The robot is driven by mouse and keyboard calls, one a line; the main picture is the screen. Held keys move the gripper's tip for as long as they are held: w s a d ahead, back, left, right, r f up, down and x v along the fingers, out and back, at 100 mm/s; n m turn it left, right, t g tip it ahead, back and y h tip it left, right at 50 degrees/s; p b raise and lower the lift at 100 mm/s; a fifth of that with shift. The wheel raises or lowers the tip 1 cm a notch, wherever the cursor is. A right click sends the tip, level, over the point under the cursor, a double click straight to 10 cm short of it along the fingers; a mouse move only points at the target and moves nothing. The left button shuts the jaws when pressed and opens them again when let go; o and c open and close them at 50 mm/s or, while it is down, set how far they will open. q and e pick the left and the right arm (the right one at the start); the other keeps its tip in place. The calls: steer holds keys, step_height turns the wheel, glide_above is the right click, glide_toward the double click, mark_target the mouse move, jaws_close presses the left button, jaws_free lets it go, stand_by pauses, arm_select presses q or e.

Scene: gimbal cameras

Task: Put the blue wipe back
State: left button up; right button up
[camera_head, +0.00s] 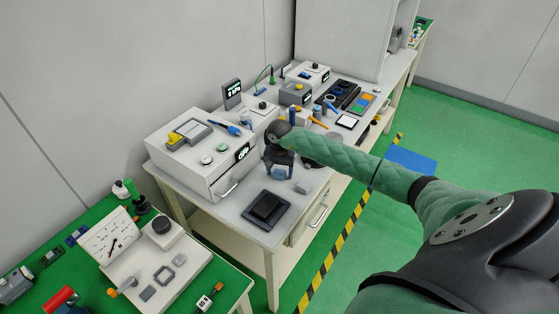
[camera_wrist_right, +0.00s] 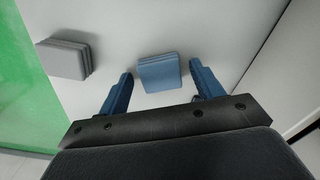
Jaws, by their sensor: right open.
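The blue wipe (camera_wrist_right: 160,73) is a small folded square stack on the white tabletop (camera_head: 235,208). In the right wrist view it lies between the two blue fingers of my right gripper (camera_wrist_right: 161,80), with a gap on each side. The right gripper (camera_head: 279,173) is open and empty, pointing down near the front of the white drawer box. In the head view the gripper largely covers the wipe's spot, so I cannot make the wipe out clearly there. My left gripper is out of view.
A grey folded stack (camera_wrist_right: 64,60) lies beside the blue wipe and also shows in the head view (camera_head: 302,187). A black square tray (camera_head: 266,208) sits near the front edge. The white drawer box (camera_head: 196,160) stands left of my gripper.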

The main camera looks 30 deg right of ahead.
mark_target(280, 173)
steer(key=shift+r, duration=0.45)
steer(key=shift+r+b, duration=0.75)
steer(key=shift+r, duration=0.2)
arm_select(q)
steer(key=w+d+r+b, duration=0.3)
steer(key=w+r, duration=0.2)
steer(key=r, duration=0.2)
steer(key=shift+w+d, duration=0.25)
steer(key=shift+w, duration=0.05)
arm_select(e)
step_height(280, 173, up, 9)
steer(key=shift+r, duration=0.2)
steer(key=shift+s+f, duration=0.1)
